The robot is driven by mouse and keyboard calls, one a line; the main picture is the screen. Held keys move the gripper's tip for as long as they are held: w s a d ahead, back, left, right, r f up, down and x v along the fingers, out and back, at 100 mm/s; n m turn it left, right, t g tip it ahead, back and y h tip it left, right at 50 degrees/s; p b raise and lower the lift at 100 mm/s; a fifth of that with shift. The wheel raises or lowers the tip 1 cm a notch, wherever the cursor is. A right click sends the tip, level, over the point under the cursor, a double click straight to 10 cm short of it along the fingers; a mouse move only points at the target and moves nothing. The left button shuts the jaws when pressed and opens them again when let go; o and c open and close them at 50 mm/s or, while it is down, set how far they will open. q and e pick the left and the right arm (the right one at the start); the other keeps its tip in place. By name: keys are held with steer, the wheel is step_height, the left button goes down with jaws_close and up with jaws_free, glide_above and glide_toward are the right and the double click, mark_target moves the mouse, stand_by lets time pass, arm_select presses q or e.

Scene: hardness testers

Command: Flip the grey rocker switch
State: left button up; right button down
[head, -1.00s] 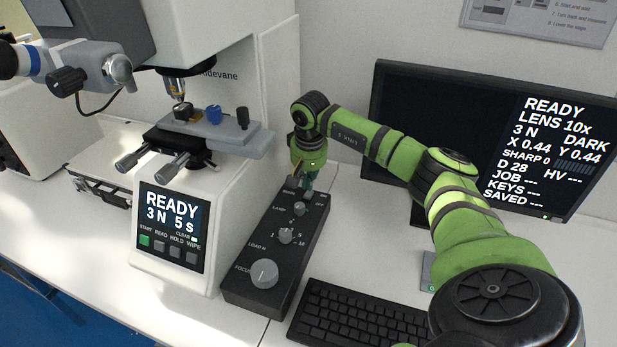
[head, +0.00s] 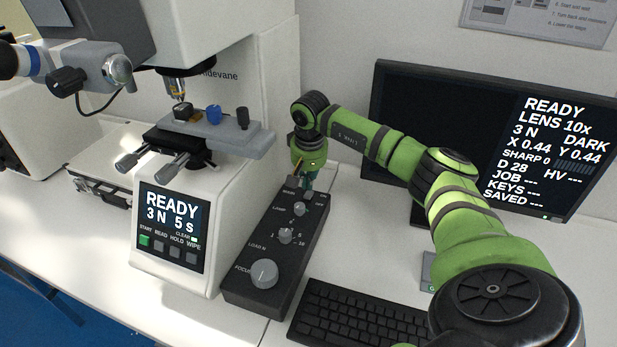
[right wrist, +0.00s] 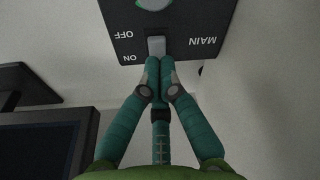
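The grey rocker switch (right wrist: 156,45) sits on the dark control box, between the ON and OFF marks and the word MAIN in the right wrist view. My right gripper (right wrist: 159,62) is shut and empty, with its teal fingertips together right at the switch's near edge. I cannot tell whether they touch it. In the head view my right gripper (head: 306,190) points down at the far end of the black control box (head: 262,245), and its fingers hide the switch there. My left gripper is not in view.
The box also carries a large focus knob (head: 264,273) and smaller dials. A keyboard (head: 355,318) lies to its right, and a monitor (head: 440,120) reading READY stands behind my arm. The hardness tester (head: 215,200) stands close on the left.

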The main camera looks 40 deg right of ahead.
mark_target(308, 195)
steer(key=shift+f+b, duration=0.9)
steer(key=shift+f, duration=0.45)
stand_by(0.6)
steer(key=shift+r+p, duration=2.75)
steer(key=shift+r, duration=0.85)
steer(key=shift+f, duration=0.1)
